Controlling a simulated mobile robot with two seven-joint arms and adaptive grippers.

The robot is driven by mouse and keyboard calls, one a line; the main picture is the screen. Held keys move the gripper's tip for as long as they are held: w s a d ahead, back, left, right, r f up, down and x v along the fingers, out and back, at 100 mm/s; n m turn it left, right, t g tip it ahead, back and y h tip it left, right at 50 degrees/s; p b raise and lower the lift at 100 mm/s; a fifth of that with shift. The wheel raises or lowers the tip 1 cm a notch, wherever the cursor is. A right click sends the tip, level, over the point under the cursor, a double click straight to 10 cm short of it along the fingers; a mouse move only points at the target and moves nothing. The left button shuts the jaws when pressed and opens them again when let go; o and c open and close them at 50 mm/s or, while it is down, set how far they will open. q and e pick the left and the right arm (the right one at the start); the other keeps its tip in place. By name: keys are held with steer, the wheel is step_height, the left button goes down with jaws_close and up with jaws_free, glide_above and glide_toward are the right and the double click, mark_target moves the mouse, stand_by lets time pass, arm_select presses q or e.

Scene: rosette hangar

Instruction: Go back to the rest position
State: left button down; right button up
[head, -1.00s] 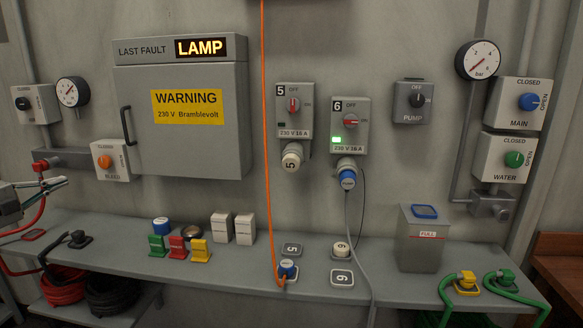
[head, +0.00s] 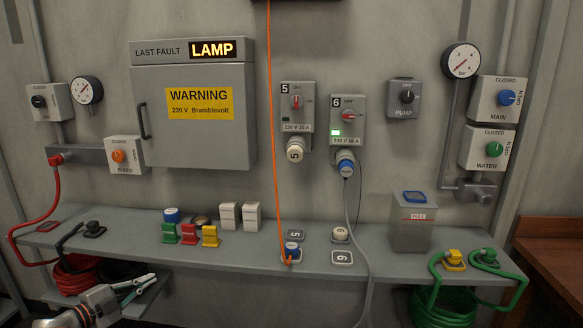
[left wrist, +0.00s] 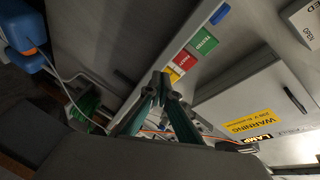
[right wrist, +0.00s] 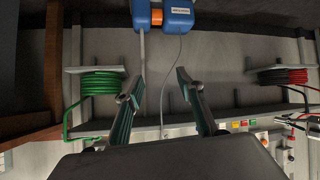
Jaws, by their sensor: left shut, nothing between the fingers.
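My left gripper (head: 140,288) is low at the left of the head view, in front of the bench's lower shelf and below the bench top. Its fingers are together and empty; they also meet in the left wrist view (left wrist: 161,78). My right gripper shows only in the right wrist view (right wrist: 160,78), with its fingers apart and nothing between them. It is out of the head view. A red hose (head: 57,190) runs from the red fitting on the wall pipe at the left, clear of the left gripper.
The grey bench (head: 200,258) spans the view below a wall with a warning cabinet (head: 195,140), switches and gauges. An orange cord (head: 272,130) hangs to the bench. Coiled red hose (head: 75,277) and green hose (head: 440,303) lie low. A wooden table (head: 550,260) stands at right.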

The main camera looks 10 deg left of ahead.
arm_select(q)
steer(key=s+d+f+n+g+y, duration=0.1)
steer(key=s+d+f+n, duration=0.2)
steer(key=s+d+f, duration=0.65)
steer(key=s+d+f+n+g, duration=0.1)
steer(key=s+d+f+n, duration=0.35)
steer(key=d, duration=0.75)
steer(key=s+d+f+n+g, duration=0.1)
steer(key=s+d+f+n, duration=0.1)
steer(key=s+d, duration=0.3)
steer(key=s+d+f+n+g+y, duration=0.1)
steer(key=s+d+f+n, duration=0.2)
steer(key=s, duration=0.9)
steer(key=d, duration=0.3)
steer(key=shift+f+g+y, duration=0.3)
steer(key=shift+g, duration=0.1)
steer(key=shift+d, duration=0.1)
